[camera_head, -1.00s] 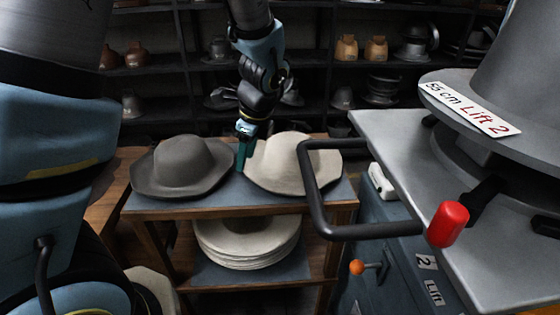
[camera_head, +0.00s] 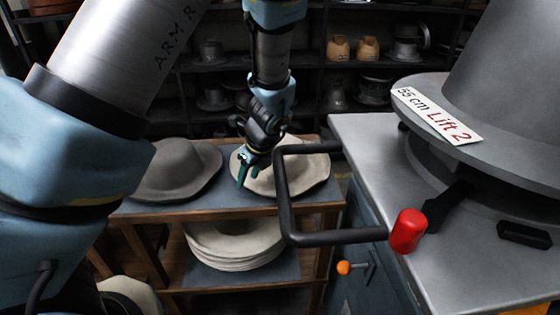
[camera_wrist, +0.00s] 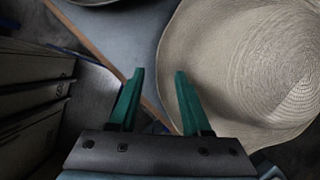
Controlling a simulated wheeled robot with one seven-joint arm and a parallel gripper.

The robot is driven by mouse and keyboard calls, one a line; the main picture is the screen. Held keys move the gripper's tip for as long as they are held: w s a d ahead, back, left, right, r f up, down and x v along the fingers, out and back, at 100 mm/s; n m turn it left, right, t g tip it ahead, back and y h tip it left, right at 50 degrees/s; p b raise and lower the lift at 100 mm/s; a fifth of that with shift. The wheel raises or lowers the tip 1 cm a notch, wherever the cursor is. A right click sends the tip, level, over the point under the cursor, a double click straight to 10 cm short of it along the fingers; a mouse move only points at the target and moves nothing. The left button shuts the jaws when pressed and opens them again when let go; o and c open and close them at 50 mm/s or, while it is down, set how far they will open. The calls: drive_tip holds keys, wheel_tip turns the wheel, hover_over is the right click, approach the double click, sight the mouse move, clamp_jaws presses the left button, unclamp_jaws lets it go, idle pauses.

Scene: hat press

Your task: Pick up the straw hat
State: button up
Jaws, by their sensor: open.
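The straw hat (camera_head: 308,171) is cream-coloured and lies brim down at the right of the shelf's top board. It also fills the right side of the wrist view (camera_wrist: 240,60), where its woven surface shows. My gripper (camera_head: 241,185) is at the left edge of the hat's brim, pointing down. My wrist hides part of the hat's crown in the head view.
A grey felt hat (camera_head: 176,170) lies left of the straw hat. Several pale hats (camera_head: 235,245) are stacked on the shelf (camera_head: 285,213) below. A press (camera_head: 470,90) with a black bar handle (camera_head: 285,205) and red knob (camera_head: 408,231) stands close on the right.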

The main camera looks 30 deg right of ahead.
sight(246, 186)
drive_tip(key=shift+p+x, duration=0.5)
drive_tip(key=shift+x, duration=1.5)
drive_tip(key=shift+d, duration=0.1)
drive_tip(key=shift+c, duration=0.3)
clamp_jaws()
